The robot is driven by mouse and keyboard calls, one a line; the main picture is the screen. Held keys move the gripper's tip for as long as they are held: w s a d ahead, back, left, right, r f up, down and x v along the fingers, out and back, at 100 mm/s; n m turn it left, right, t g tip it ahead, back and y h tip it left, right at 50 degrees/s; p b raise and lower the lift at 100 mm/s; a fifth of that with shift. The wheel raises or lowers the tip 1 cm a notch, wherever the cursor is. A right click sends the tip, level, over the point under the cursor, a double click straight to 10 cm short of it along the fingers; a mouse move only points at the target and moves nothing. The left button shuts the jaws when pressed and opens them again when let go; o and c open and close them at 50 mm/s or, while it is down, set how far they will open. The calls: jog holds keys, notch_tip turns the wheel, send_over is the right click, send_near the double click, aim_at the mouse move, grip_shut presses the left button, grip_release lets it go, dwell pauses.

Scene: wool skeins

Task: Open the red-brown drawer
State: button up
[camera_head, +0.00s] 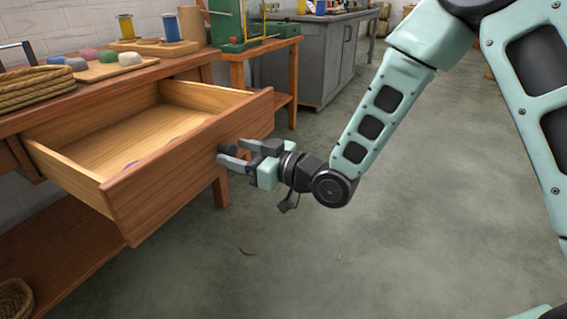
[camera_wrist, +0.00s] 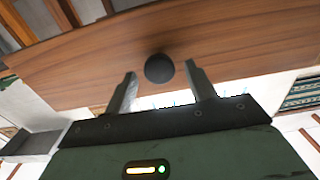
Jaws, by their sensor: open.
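The red-brown drawer (camera_head: 165,193) stands pulled well out of the wooden workbench at the left of the head view. Its inside shows pale wood, with a few small flat greyish pieces on the bottom. Its front also fills the upper part of the wrist view (camera_wrist: 100,62). A dark round knob (camera_wrist: 159,68) sits on the front. My gripper (camera_head: 229,155) is at the drawer front, beside the knob. In the wrist view, my gripper's two fingers (camera_wrist: 164,82) are apart, one on each side of the knob, with gaps showing between them and it.
The workbench top holds a rope basket (camera_head: 35,88), a board with coloured wool balls (camera_head: 108,63) and blue and yellow spools (camera_head: 171,28). A green device (camera_head: 232,25) stands on a side table. A grey cabinet (camera_head: 320,60) is behind. The floor (camera_head: 330,255) in front is mostly clear.

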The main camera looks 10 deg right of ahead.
jog(key=p+v, duration=1.1)
jog(key=v, duration=0.6)
jog(key=shift+s+d, duration=0.1)
